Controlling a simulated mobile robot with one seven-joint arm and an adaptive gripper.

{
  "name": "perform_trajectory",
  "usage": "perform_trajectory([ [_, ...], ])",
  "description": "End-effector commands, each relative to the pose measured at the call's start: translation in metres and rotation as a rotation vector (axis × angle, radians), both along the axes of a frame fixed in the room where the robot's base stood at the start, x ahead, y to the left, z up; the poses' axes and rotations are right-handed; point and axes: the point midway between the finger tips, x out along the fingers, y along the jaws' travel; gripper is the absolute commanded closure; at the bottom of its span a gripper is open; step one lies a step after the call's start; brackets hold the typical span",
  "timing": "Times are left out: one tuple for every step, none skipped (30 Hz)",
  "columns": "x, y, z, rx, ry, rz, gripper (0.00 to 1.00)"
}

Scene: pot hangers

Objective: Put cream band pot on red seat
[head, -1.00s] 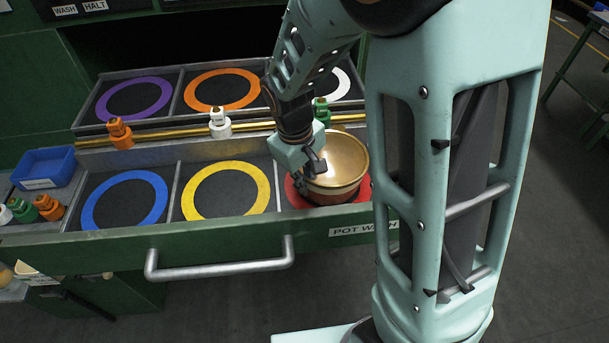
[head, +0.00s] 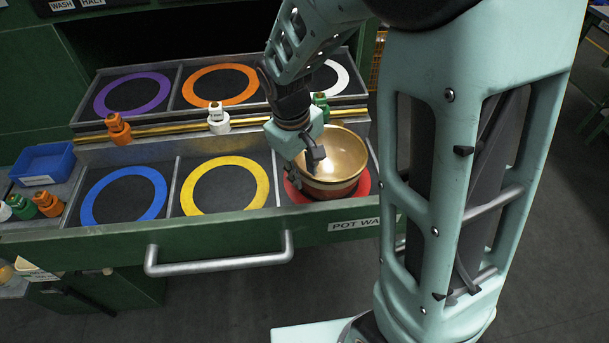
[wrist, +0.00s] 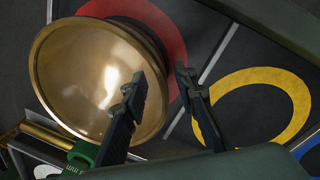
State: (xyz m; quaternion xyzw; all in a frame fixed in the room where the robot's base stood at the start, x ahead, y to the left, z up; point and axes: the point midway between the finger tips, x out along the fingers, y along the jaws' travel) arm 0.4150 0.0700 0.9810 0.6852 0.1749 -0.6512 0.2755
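A brass-coloured pot (head: 347,158) stands upright in the front right compartment, over the red ring seat (head: 361,188). Red shows at its left and right sides; the rest of the ring is hidden. I cannot make out a cream band. The pot's open bowl (wrist: 75,75) fills the left of the wrist view, with part of the red ring (wrist: 165,25) beyond it. My gripper (head: 303,163) is at the pot's left rim. In the wrist view my gripper (wrist: 161,84) has its fingers apart, one over the bowl and one outside the rim. Contact with the rim is unclear.
Blue (head: 90,202) and yellow (head: 190,190) rings lie left in the front row. Purple (head: 103,100), orange (head: 190,90) and white (head: 347,80) rings lie behind a brass rail with coloured knobs. A blue bin (head: 43,163) stands left. The drawer handle (head: 220,262) juts forward.

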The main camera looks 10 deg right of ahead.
Motion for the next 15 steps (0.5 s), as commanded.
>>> perform_trajectory([
  [0.000, 0.002, 0.013, 0.003, -0.007, 0.001, 0.74],
  [0.000, 0.003, 0.020, 0.002, -0.006, 0.001, 0.74],
  [-0.001, 0.004, 0.029, 0.003, -0.007, 0.000, 0.74],
  [-0.002, 0.005, 0.036, 0.003, -0.007, 0.000, 0.74],
  [-0.003, 0.005, 0.042, 0.002, -0.006, 0.000, 0.74],
  [-0.003, 0.006, 0.051, 0.002, -0.006, -0.001, 0.74],
  [-0.004, 0.007, 0.057, 0.003, -0.006, -0.001, 0.74],
  [-0.005, 0.008, 0.062, 0.002, -0.005, -0.001, 0.74],
  [-0.006, 0.009, 0.069, 0.002, -0.005, 0.000, 0.74],
  [-0.006, 0.009, 0.074, 0.002, -0.005, 0.000, 0.74],
  [-0.006, 0.010, 0.078, 0.002, -0.004, 0.000, 0.74],
  [-0.007, 0.010, 0.083, 0.002, -0.002, -0.001, 0.74],
  [-0.007, 0.011, 0.086, 0.002, -0.002, -0.001, 0.74],
  [-0.008, 0.011, 0.089, 0.001, -0.002, -0.001, 0.74],
  [-0.008, 0.011, 0.092, 0.001, -0.002, -0.001, 0.74],
])
